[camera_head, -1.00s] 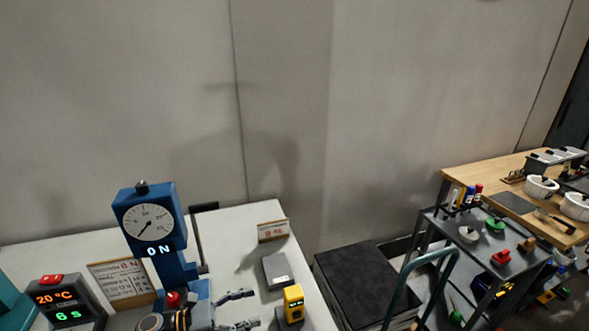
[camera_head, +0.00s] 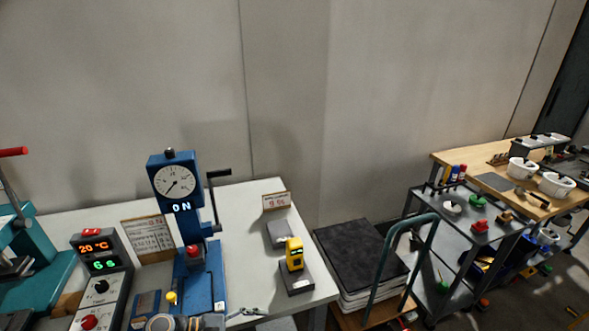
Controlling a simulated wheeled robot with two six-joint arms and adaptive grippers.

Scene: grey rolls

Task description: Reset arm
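My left gripper (camera_head: 248,314) shows at the bottom edge, to the right of the blue press's base. One thin grey finger is visible in front of the white table; the other is mostly cut off by the frame, and nothing shows held. A round joint of my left arm shows at the bottom, in front of the press. My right gripper is not in view.

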